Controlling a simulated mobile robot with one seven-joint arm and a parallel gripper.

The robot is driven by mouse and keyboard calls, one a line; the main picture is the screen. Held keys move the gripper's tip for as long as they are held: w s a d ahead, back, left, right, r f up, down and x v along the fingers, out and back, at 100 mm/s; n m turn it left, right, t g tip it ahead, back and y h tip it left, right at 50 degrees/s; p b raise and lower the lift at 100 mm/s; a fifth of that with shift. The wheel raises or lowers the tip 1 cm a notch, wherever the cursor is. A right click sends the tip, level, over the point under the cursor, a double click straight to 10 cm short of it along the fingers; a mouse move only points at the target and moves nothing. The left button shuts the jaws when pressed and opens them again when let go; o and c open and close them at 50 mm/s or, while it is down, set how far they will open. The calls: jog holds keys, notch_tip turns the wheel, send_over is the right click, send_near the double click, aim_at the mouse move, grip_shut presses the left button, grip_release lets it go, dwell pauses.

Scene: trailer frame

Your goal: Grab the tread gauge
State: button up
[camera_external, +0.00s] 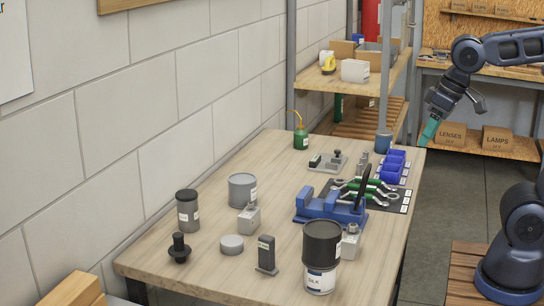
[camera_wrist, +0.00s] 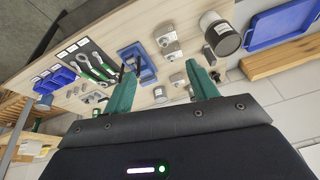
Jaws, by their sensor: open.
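No label I can read names the tread gauge. A small dark upright device (camera_external: 266,252) with a pale label and flat base, near the front of the workbench, may be it, but I cannot tell for sure. I cannot pick it out in the wrist view, where a finger covers part of the bench. My gripper (camera_external: 430,131) hangs beyond the bench's far right corner, well away from that device. In the wrist view my gripper (camera_wrist: 162,88) has its two teal fingers wide apart, with nothing held between them.
The workbench (camera_external: 150,262) holds a black-topped can (camera_external: 322,245), a blue vise (camera_external: 330,207), green-handled wrenches (camera_external: 365,190), blue bins (camera_external: 392,168), a grey can (camera_external: 242,188) and a green oil can (camera_external: 300,137). A shelf rack (camera_external: 345,82) stands behind. A wall borders the left.

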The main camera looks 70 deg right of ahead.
jog(key=w+a+m+g, duration=0.1)
jog(key=w+a+m, duration=0.3)
jog(key=w, duration=0.6)
jog(key=m+g, duration=0.3)
jog(key=m, duration=1.1)
send_near(267, 237)
jog(key=shift+s+d+f, duration=0.15)
jog(key=shift+s+f, duration=0.1)
jog(key=shift+w+a+f+m, duration=0.25)
jog(key=shift+w+f+m, duration=0.05)
jog(key=shift+f, duration=0.25)
notch_tip(267, 237, down, 10)
jog(key=shift+w+f, duration=0.1)
jog(key=shift+f, duration=0.15)
jog(key=c, duration=1.2)
jog(key=shift+o, duration=0.2)
